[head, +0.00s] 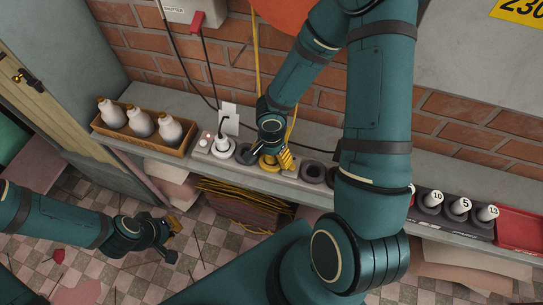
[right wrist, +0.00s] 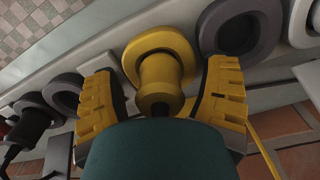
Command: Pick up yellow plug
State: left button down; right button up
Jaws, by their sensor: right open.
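The yellow plug (right wrist: 160,72) stands in a yellow round socket ring (right wrist: 130,58) in the right wrist view. My right gripper (right wrist: 160,82) is open, with one ridged yellow finger pad on each side of the plug. A gap shows between each pad and the plug. In the head view my right gripper (head: 270,156) is over the yellow socket (head: 267,164) on the ledge, and it largely hides the plug. My left gripper (head: 174,240) is at the lower left, away from the ledge; its fingers are apart and hold nothing visible.
Grey socket rings (right wrist: 240,28) stand on both sides of the yellow one. A white plug (head: 222,143) is to the left on the ledge. A wooden box (head: 140,140) holds several bottles. Numbered plugs (head: 458,207) and a red tray (head: 520,230) are at right. A brick wall rises behind.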

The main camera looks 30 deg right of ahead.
jog(key=shift+f, duration=0.15)
grip_shut()
